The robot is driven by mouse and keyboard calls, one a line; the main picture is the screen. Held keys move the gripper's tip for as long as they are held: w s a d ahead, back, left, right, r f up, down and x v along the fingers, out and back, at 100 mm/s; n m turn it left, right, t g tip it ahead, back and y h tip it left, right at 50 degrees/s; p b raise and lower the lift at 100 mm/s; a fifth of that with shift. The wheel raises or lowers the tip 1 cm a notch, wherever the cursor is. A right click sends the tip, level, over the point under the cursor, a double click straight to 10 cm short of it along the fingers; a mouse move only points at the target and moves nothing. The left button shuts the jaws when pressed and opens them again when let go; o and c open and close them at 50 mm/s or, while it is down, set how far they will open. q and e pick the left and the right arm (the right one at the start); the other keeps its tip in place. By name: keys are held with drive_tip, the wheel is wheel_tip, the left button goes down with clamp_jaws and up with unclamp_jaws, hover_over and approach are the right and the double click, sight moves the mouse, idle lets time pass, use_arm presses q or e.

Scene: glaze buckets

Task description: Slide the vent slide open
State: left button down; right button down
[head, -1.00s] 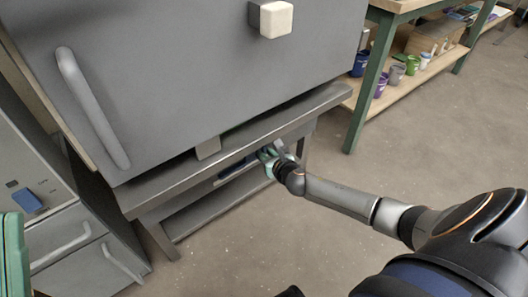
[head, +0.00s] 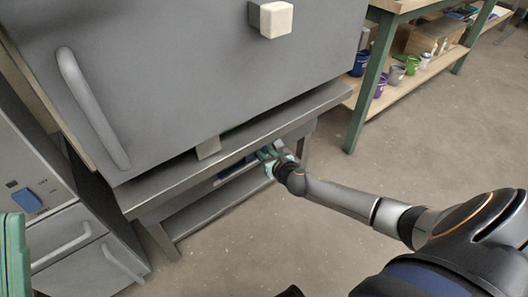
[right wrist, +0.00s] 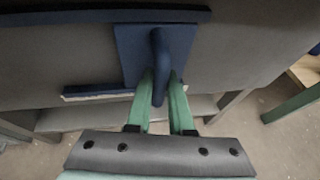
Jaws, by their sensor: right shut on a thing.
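The vent slide (right wrist: 130,55) is a dark blue plate with an upright blue bar handle (right wrist: 158,45), seen in the right wrist view on the grey underside of the kiln stand. My right gripper (right wrist: 160,98) is shut on that handle, with one green finger on each side of it. In the head view my right gripper (head: 267,155) reaches under the front edge of the stand, and much of the slide is hidden. A green part at the left edge of the head view looks like my left gripper (head: 12,255); its fingers cannot be made out.
The grey kiln (head: 210,75) stands on a metal stand (head: 170,186) above my right gripper. A grey control cabinet (head: 75,225) with a blue switch is at the left. A green-legged shelf (head: 358,115) with cups stands at the right. The floor around my right arm is clear.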

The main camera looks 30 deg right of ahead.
drive_tip(key=a, duration=0.2)
drive_tip(key=a+p, duration=0.1)
drive_tip(key=a, duration=0.2)
drive_tip(key=a+p, duration=0.1)
drive_tip(key=a, duration=0.2)
drive_tip(key=shift+s+a, duration=0.1)
drive_tip(key=shift+s, duration=0.2)
drive_tip(key=c, duration=0.8)
unclamp_jaws()
drive_tip(key=shift+p, duration=0.3)
